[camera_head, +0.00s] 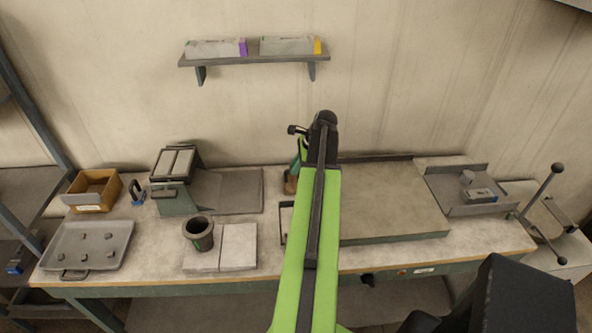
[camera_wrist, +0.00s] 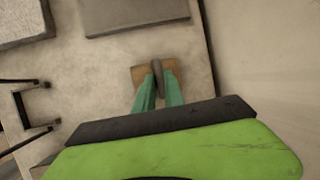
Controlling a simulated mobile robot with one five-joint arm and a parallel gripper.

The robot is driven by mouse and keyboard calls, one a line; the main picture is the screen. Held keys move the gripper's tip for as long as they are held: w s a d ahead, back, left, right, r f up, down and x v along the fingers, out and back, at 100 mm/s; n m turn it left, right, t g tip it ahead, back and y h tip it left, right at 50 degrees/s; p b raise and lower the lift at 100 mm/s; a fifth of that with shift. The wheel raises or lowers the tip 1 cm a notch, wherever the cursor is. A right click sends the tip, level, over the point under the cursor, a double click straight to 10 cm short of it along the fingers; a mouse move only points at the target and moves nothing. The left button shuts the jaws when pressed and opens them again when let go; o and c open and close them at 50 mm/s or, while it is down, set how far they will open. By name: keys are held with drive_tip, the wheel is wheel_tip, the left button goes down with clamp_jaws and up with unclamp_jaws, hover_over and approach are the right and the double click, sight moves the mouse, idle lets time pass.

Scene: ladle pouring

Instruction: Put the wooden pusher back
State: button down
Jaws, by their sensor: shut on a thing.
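The wooden pusher is a brown block with a dark upright handle. In the wrist view the wooden pusher (camera_wrist: 143,76) shows at the tips of my gripper (camera_wrist: 159,82), whose two teal fingers are shut on its handle. In the head view my gripper (camera_head: 294,174) is at the back middle of the bench, and the pusher (camera_head: 290,186) hangs or stands just under it, partly hidden by my arm. I cannot tell whether the block touches the bench top.
A black open bracket (camera_head: 286,207) lies forward of the pusher; it also shows in the wrist view (camera_wrist: 36,112). A grey plate (camera_head: 228,190) and a dark cup (camera_head: 199,234) on pale slabs are to the left. A raised slab (camera_head: 395,200) is to the right.

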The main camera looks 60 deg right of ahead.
drive_tip(key=shift+f, duration=0.15)
drive_tip(key=c, duration=1.4)
unclamp_jaws()
drive_tip(key=p+v, duration=1.1)
drive_tip(key=v, duration=0.1)
drive_tip(key=shift+r, duration=0.25)
drive_tip(key=shift+w, duration=0.1)
